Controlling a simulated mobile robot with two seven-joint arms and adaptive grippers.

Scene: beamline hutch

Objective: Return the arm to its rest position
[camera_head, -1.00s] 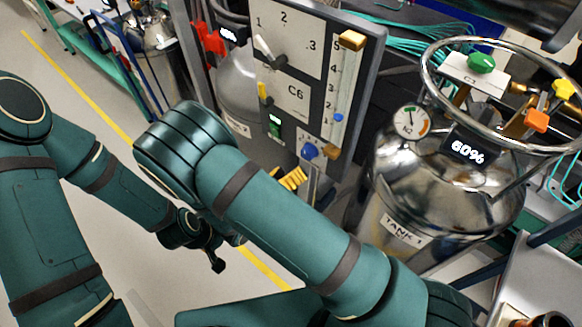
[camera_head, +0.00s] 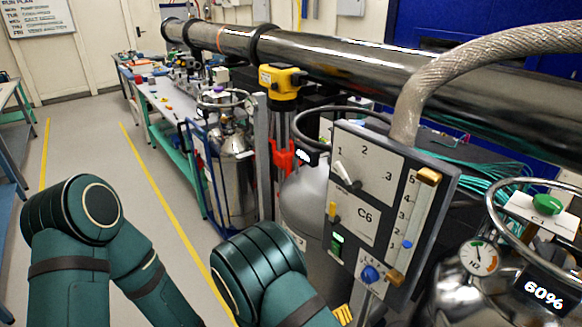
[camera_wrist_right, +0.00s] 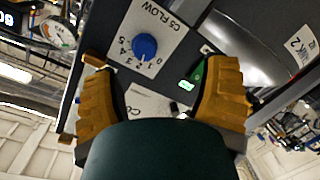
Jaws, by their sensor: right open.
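My right arm comes up from the bottom of the head view, its bent elbow (camera_head: 260,270) left of the grey C6 control panel (camera_head: 378,215). A bit of my right gripper's yellow fingers (camera_head: 343,314) shows at the bottom edge, below the panel. In the right wrist view my right gripper (camera_wrist_right: 160,85) has its two yellow fingers wide apart, with nothing between them. The panel face, with a blue knob (camera_wrist_right: 145,46) marked C5 FLOW, lies beyond the fingers. My left arm (camera_head: 85,240) is at the lower left; its gripper is out of the picture.
A steel tank (camera_head: 470,300) with a ring guard and a 60% display stands right of the panel. A braided hose (camera_head: 470,65) rises behind the panel. A smaller steel tank (camera_head: 232,180) stands by the bench. The floor (camera_head: 95,150) at left is clear.

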